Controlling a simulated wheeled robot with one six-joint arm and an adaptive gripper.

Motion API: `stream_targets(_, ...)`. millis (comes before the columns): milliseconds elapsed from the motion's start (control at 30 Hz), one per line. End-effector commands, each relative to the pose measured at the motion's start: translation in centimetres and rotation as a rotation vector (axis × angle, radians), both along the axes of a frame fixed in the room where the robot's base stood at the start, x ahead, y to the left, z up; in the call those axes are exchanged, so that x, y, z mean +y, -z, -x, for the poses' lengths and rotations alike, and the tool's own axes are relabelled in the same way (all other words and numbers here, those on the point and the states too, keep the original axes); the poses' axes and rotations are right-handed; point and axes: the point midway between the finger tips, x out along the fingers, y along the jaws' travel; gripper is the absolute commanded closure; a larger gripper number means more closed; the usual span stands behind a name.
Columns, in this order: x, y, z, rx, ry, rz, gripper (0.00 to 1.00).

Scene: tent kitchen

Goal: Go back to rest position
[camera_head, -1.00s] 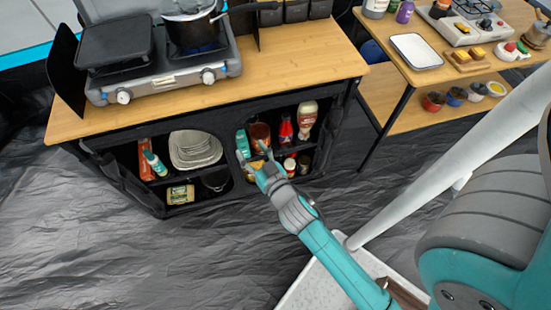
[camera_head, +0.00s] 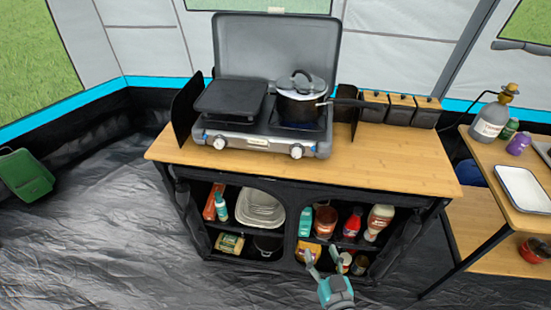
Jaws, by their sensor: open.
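My gripper (camera_head: 322,265) shows at the bottom of the head view, in front of the right opening of the black cabinet (camera_head: 283,180). Its two fingers are spread apart and I see nothing between them. Most of my arm is out of the frame. The gripper overlaps the lower shelf in the picture; I cannot tell how far it is from the jars there.
A two-burner stove (camera_head: 257,138) with a lidded pot (camera_head: 303,98) stands on the wooden counter (camera_head: 400,160). The cabinet holds plates (camera_head: 260,208) and bottles. A side table (camera_head: 490,165) stands at right. The floor (camera_head: 110,225) at left is clear, except a green bin (camera_head: 25,175).

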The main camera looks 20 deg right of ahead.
Motion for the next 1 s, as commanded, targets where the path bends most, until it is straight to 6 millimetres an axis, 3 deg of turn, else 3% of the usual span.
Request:
stream_targets(167,0.2,0.1,0.3,0.003,-0.003,0.000,0.40)
stream_targets(267,0.9,0.4,1.7,0.014,-0.022,-0.001,0.40)
stream_targets(567,5.1,0.1,10.8,0.069,-0.137,0.010,0.40)
stream_targets(800,7.3,-2.2,18.0,0.105,-0.212,0.022,0.40)
stream_targets(1000,8.0,-4.7,22.5,0.126,-0.250,0.034,0.40)
